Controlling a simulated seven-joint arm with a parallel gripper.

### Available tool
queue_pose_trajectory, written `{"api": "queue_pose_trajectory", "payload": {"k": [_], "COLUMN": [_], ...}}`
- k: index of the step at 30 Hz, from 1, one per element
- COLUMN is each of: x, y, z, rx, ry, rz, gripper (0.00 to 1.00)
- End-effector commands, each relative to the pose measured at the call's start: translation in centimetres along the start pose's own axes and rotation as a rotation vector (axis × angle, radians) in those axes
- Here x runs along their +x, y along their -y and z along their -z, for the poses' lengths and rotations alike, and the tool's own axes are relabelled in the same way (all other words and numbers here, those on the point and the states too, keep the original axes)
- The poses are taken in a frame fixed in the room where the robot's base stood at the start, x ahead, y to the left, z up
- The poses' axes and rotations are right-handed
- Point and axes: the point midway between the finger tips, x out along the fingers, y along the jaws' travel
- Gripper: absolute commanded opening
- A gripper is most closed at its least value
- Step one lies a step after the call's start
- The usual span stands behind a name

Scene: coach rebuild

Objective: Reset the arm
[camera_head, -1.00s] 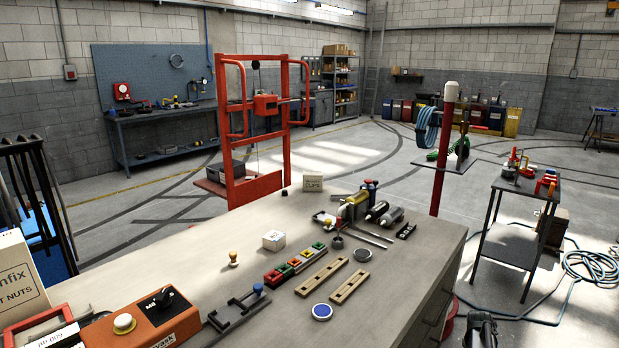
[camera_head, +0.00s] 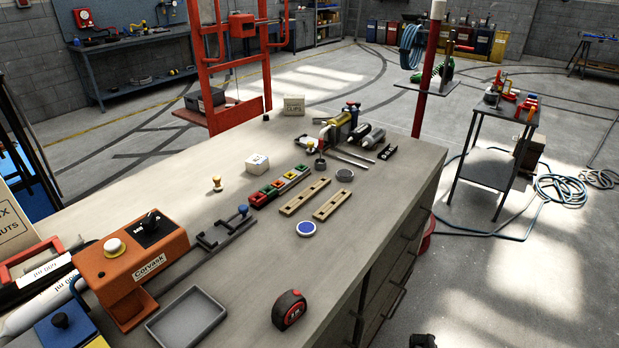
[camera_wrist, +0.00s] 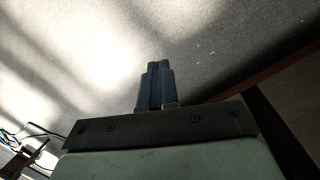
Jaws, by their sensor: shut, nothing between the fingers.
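My gripper (camera_wrist: 158,68) shows in the wrist view with its two dark blue fingers together and nothing between them. It points over a bare grey floor with patches of light. In the head view a small dark piece at the bottom edge, right of the bench, may be part of my arm. Most of the arm is out of view.
The workbench (camera_head: 365,228) holds an orange device (camera_head: 130,268), a grey tray (camera_head: 187,318), a tape measure (camera_head: 289,309) and wooden strips (camera_head: 304,196). A dark trolley (camera_head: 486,172) and coiled hose (camera_head: 560,187) stand to the right.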

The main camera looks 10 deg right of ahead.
Motion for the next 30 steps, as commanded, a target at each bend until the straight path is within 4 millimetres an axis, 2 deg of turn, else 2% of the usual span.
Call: {"api": "queue_pose_trajectory", "payload": {"k": [1,3,8,15,24,30], "x": [0.1,0.1,-0.6,-2.5,-5.2,-6.5], "y": [2.1,5.1,10.5,17.9,25.6,28.4], "z": [-1.0,-1.9,-2.8,-4.4,-8.1,-10.1], "rx": [-0.009,-0.013,0.007,0.054,0.108,0.133], "ry": [0.014,0.037,0.094,0.205,0.368,0.447], "rz": [0.018,0.048,0.106,0.178,0.221,0.224], "gripper": [0.00,0.00,0.00,0.00,0.00,0.00]}}
